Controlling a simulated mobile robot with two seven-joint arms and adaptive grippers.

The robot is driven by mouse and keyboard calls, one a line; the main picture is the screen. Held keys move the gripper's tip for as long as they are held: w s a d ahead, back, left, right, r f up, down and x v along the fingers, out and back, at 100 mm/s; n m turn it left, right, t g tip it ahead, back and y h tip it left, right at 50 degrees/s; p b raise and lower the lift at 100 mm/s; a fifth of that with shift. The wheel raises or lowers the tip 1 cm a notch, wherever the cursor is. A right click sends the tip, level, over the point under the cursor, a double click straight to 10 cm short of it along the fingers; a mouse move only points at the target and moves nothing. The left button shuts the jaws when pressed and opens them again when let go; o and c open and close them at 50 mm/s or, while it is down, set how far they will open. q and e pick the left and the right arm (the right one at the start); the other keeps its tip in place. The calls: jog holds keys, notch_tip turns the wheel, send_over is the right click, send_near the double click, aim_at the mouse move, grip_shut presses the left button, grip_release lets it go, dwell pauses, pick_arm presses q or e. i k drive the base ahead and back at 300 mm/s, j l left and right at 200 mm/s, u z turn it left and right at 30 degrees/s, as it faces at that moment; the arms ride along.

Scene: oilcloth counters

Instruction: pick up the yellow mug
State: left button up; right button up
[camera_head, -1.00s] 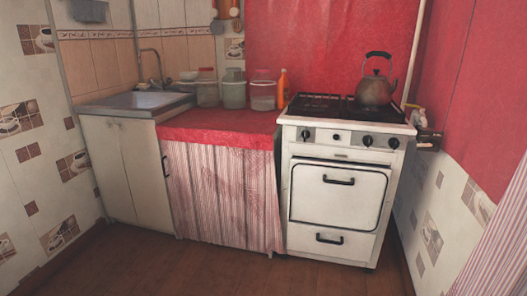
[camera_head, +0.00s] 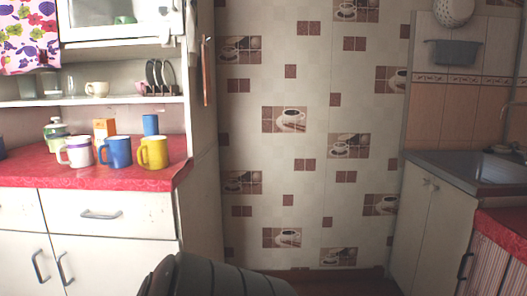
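The yellow mug (camera_head: 153,152) stands upright on a red oilcloth counter (camera_head: 130,180) at the left, near the counter's right end. Its handle points left, toward a blue mug (camera_head: 116,152) beside it. A white mug with a purple band (camera_head: 76,152) stands left of the blue one. Neither of my grippers is in view. A dark ribbed part at the bottom centre seems to be one of my arm links, with no fingers showing.
Behind the mugs are an orange box (camera_head: 104,130), a blue cup (camera_head: 150,124) and a green-lidded jar (camera_head: 54,128). A shelf (camera_head: 120,100) runs above them. A tiled-pattern wall (camera_head: 310,120) fills the middle. A sink (camera_head: 480,168) is at the right.

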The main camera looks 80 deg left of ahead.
aim_at(154, 148)
jog(key=u, duration=1.85)
